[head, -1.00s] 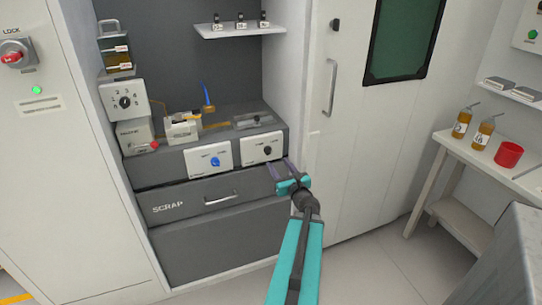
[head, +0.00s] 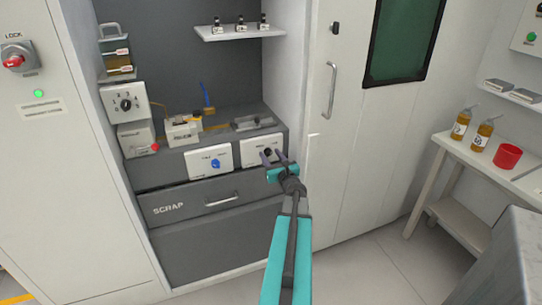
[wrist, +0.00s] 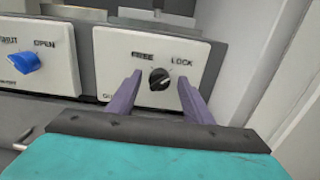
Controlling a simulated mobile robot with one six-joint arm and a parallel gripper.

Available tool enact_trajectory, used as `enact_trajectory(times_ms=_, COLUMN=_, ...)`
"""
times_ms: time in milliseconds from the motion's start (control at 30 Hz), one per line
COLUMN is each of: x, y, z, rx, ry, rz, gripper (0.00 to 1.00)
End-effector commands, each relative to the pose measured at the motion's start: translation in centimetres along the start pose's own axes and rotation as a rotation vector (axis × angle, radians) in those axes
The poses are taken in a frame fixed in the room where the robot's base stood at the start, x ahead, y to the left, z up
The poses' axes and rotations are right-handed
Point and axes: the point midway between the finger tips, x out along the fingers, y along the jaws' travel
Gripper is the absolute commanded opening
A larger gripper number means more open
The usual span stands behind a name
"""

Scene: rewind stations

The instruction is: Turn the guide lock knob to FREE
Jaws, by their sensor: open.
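The guide lock knob (wrist: 159,79) is a small black knob on a white plate (wrist: 112,62) marked FREE at upper left and LOCK at upper right. In the wrist view its pale mark seems to point up and right, toward LOCK. In the head view the knob (head: 268,152) is on the right-hand plate of the grey station. My gripper (wrist: 157,88) has its two purple fingers open, one on each side of the knob. I cannot tell whether they touch it. In the head view my gripper (head: 272,158) is right in front of that plate.
A blue knob (wrist: 24,62) marked SHUT and OPEN is on the plate to the left. A SCRAP drawer (head: 192,206) with a handle is below. A white cabinet wall (wrist: 236,60) stands close on the right. Small devices stand on the station top.

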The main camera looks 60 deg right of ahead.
Motion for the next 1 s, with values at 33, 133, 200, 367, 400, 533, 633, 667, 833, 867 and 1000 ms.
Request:
enact_trajectory(times_ms=33, x=0.24, y=-0.02, z=0.01, rx=0.000, ry=0.000, rz=0.000, gripper=0.46)
enact_trajectory(times_ms=133, x=0.38, y=-0.01, z=0.01, rx=0.000, ry=0.000, rz=0.000, gripper=0.46)
enact_trajectory(times_ms=200, x=0.40, y=-0.12, z=0.00, rx=0.000, ry=0.000, rz=-0.001, gripper=0.46)
enact_trajectory(times_ms=367, x=0.38, y=-0.14, z=0.00, rx=0.000, ry=0.000, rz=-0.001, gripper=0.46)
enact_trajectory(times_ms=400, x=0.37, y=-0.14, z=0.00, rx=0.000, ry=0.000, rz=-0.001, gripper=0.46)
enact_trajectory(times_ms=533, x=0.37, y=-0.14, z=-0.01, rx=0.000, ry=0.000, rz=-0.001, gripper=0.26)
enact_trajectory(times_ms=633, x=0.36, y=-0.16, z=-0.01, rx=0.001, ry=0.000, rz=-0.002, gripper=0.09)
enact_trajectory(times_ms=667, x=0.36, y=-0.16, z=-0.01, rx=0.001, ry=0.000, rz=-0.002, gripper=0.05)
enact_trajectory(times_ms=833, x=0.35, y=-0.20, z=-0.03, rx=-0.002, ry=0.000, rz=-0.003, gripper=0.05)
enact_trajectory(times_ms=867, x=0.35, y=-0.20, z=-0.05, rx=-0.003, ry=0.000, rz=-0.003, gripper=0.05)
enact_trajectory(times_ms=1000, x=0.34, y=-0.22, z=-0.12, rx=-0.017, ry=0.000, rz=-0.003, gripper=0.05)
